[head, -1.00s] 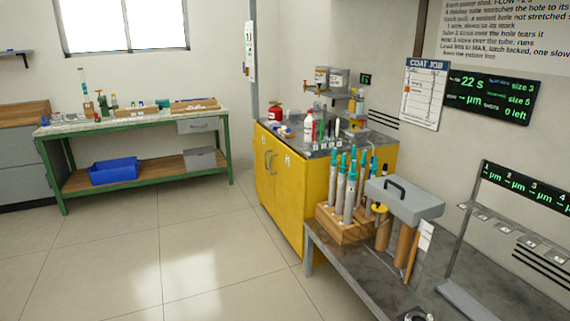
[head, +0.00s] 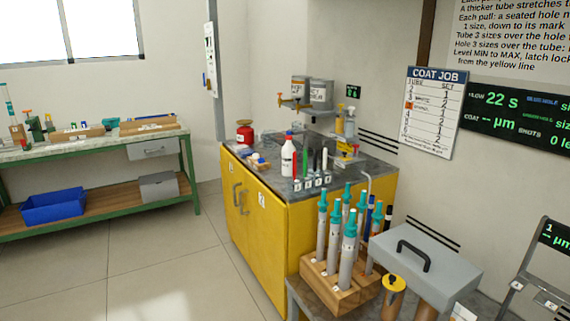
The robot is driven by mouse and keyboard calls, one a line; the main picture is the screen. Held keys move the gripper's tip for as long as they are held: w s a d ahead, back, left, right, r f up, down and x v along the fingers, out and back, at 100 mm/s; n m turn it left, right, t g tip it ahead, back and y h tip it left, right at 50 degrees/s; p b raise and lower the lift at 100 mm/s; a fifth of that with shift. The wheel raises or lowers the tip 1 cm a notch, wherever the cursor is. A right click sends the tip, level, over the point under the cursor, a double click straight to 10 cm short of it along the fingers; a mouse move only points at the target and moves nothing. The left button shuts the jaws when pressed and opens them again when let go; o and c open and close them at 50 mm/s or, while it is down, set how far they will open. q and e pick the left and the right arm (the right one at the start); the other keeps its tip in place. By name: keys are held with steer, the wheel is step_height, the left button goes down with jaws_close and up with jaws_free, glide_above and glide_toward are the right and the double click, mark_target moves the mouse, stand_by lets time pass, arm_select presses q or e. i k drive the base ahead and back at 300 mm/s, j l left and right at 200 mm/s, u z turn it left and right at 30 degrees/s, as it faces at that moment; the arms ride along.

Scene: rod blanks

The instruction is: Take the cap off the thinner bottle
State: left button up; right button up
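A white bottle (head: 288,160) with a red label band stands upright on the grey top (head: 262,178) of the yellow cabinet. A small bluish cap (head: 289,134) sits on its neck. It looks like the thinner bottle, but its lettering is too small to read. A red container (head: 244,134) with a dark top stands behind it to the left. Neither of my grippers is in view.
Coloured pens stand right of the bottle, with numbered tags in front. Grey cans (head: 320,92) sit on a raised shelf behind. A wooden rack (head: 318,275) of teal-topped syringes stands on the nearer bench. Open floor (head: 130,270) lies left of the yellow cabinet (head: 262,240).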

mark_target(287, 150)
steer(key=i+j+z, duration=0.25)
steer(key=z, duration=0.25)
steer(key=i+j+z, duration=0.3)
steer(key=z, duration=0.2)
steer(key=i+j+z, duration=0.1)
steer(key=j, duration=0.2)
steer(key=i+j+z, duration=0.1)
steer(key=j, duration=0.2)
steer(key=i+j+z, duration=0.1)
steer(key=j, duration=0.25)
steer(key=i+j, duration=0.15)
steer(key=j, duration=0.3)
steer(key=i+j, duration=0.1)
steer(key=j, duration=0.35)
steer(key=i+j+z, duration=0.1)
steer(key=j, duration=0.35)
steer(key=i+j, duration=0.15)
steer(key=j, duration=0.3)
